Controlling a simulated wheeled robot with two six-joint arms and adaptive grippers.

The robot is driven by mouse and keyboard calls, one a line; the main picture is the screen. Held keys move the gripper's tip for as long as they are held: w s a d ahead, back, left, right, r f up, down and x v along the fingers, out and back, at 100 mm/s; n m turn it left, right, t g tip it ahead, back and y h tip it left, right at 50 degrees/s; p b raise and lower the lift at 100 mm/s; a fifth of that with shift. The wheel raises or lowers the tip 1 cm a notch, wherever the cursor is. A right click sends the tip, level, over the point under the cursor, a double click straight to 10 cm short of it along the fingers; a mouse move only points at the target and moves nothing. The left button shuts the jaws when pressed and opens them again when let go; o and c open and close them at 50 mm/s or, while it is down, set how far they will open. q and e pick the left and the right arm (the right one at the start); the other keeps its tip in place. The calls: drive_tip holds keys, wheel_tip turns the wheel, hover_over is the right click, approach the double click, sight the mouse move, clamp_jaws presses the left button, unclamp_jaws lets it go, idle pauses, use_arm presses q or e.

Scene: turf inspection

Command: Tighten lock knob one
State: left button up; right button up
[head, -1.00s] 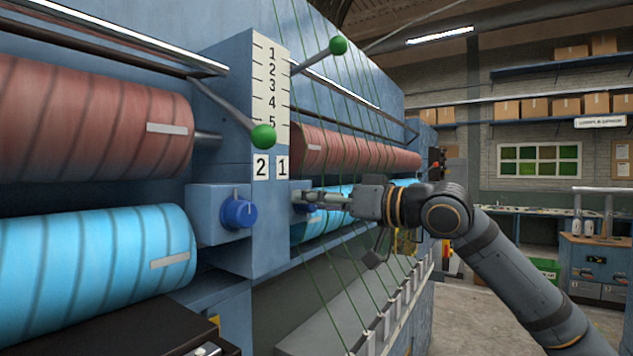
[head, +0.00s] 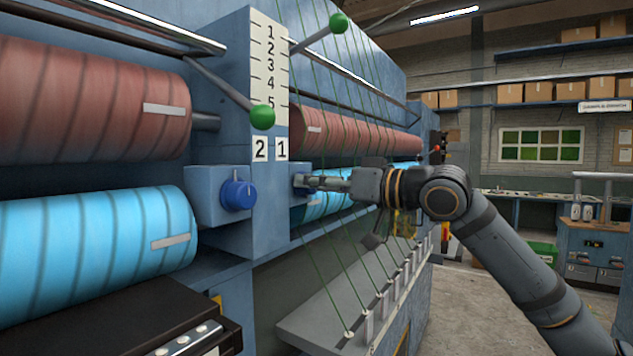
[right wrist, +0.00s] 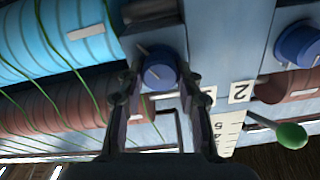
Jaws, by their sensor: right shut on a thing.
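Lock knob one (right wrist: 158,74) is a blue round knob with a pale mark, on the blue block beside the white label 1 (head: 282,149). In the right wrist view it sits between my two fingers. My right gripper (head: 309,183) reaches in from the right and is shut on this knob; in the head view the fingers mostly hide it. A second blue knob (head: 238,195) stands on the block left of the label 2 (head: 260,149), and nothing touches it. My left gripper is not in view.
Two levers with green balls (head: 262,117) stick out beside the numbered scale (head: 270,65). Red rollers (head: 95,100) and blue rollers (head: 90,255) flank the post. Green strands (head: 330,255) run down close to my right gripper. Open floor (head: 460,310) lies at the right.

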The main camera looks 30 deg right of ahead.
drive_tip(key=shift+n+b, duration=0.35)
drive_tip(key=shift+n, duration=14.25)
drive_tip(key=shift+f, duration=0.1)
drive_tip(key=o, duration=0.8)
drive_tip(key=shift+c, duration=0.2)
drive_tip(key=o, duration=0.4)
drive_tip(key=shift+s+a, duration=0.15)
